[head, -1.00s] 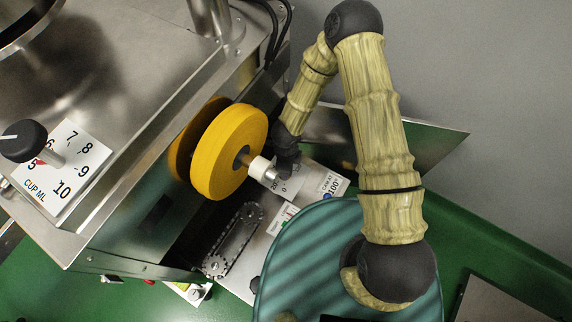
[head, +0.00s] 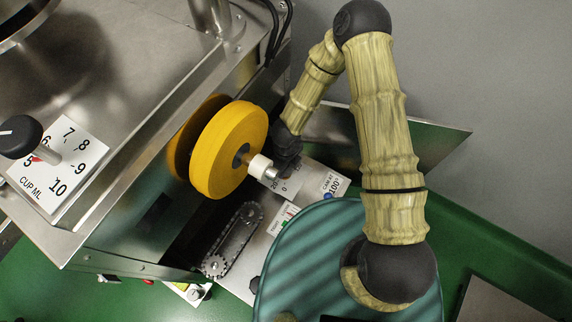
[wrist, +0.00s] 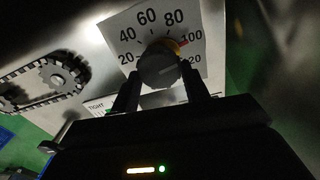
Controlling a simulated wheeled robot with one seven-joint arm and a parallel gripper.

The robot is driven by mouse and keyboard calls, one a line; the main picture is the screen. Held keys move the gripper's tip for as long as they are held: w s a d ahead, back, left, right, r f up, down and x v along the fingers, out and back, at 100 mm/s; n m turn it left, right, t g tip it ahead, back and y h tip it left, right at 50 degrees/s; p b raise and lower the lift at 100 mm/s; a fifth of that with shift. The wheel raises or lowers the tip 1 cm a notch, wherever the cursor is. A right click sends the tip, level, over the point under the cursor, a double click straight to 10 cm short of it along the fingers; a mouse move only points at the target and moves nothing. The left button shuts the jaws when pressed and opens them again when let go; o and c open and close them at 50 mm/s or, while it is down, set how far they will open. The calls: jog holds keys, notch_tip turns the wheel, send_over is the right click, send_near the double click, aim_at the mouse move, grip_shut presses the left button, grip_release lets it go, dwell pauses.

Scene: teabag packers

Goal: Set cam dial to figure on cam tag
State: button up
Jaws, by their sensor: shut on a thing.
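The cam dial (wrist: 157,66) is a round grey knob in front of a white scale plate (wrist: 133,22) marked 20, 40, 60, 80, 100 and beyond. A red mark (wrist: 182,43) at the knob's edge points close to the 100. My gripper (wrist: 161,80) has its two dark fingers shut on the knob, one on each side. In the head view my gripper (head: 285,170) is over the scale plate and hides the knob. The cam tag (head: 333,186) is a white label right of the plate, reading "CAM AT 100°".
A yellow roll (head: 228,150) on a spindle with a white end (head: 260,167) stands just left of my gripper. A chain and sprocket (head: 232,240) lie below it. A cup dial plate (head: 62,165) is at far left.

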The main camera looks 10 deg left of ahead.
jog(key=o, duration=1)
jog(key=shift+n, duration=0.3)
